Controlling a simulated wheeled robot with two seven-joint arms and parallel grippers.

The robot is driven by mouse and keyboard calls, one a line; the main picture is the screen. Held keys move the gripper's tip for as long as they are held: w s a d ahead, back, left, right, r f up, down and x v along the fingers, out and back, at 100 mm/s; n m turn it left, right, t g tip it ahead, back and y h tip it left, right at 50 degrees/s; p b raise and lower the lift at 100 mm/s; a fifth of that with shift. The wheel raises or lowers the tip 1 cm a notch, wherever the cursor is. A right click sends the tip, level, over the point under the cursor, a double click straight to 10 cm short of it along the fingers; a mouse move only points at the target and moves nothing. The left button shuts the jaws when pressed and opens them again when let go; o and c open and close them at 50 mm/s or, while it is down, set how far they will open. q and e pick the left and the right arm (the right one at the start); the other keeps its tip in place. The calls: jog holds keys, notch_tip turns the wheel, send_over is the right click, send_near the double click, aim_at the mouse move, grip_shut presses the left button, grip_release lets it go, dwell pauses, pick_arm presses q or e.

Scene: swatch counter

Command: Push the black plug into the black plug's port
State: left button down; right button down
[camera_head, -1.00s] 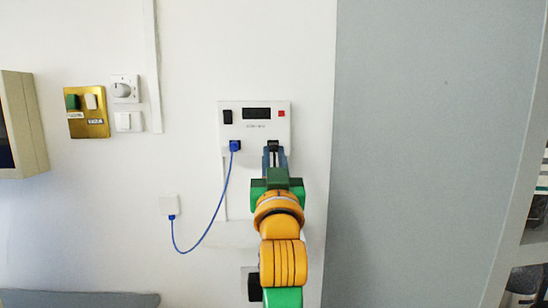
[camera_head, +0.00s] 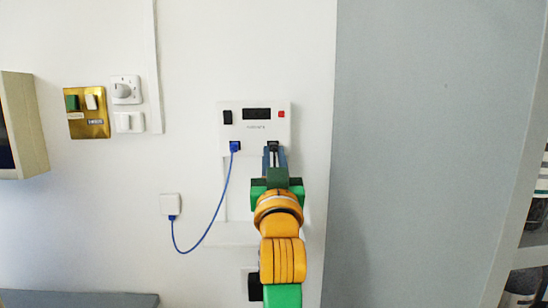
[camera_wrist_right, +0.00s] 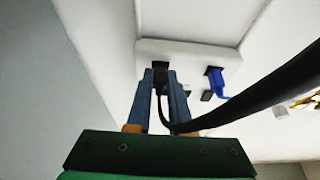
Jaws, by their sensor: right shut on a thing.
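The white panel (camera_head: 236,133) is on the wall, with my right gripper (camera_head: 274,152) reaching up to its lower right. The gripper is shut on the black plug (camera_head: 273,145). In the right wrist view the black plug (camera_wrist_right: 160,74) shows between the blue fingertips of my right gripper (camera_wrist_right: 161,78), up against the panel's face, with a black cable curving away to the right. The black plug's port is hidden behind the plug and fingers, so I cannot tell how deep the plug sits. My left gripper is not in view.
A blue plug (camera_head: 235,146) sits in the panel left of my gripper, its blue cable (camera_head: 211,222) hanging to a small white wall box (camera_head: 170,204). A brass switch plate (camera_head: 87,112) and white switches (camera_head: 126,90) are further left. The grey surface at right is clear.

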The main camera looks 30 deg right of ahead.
jog(key=shift+w+d, duration=0.1)
jog(key=shift+w, duration=0.05)
jog(key=c, duration=0.7)
grip_release()
jog(key=b+v, duration=0.3)
jog(key=v, duration=0.4)
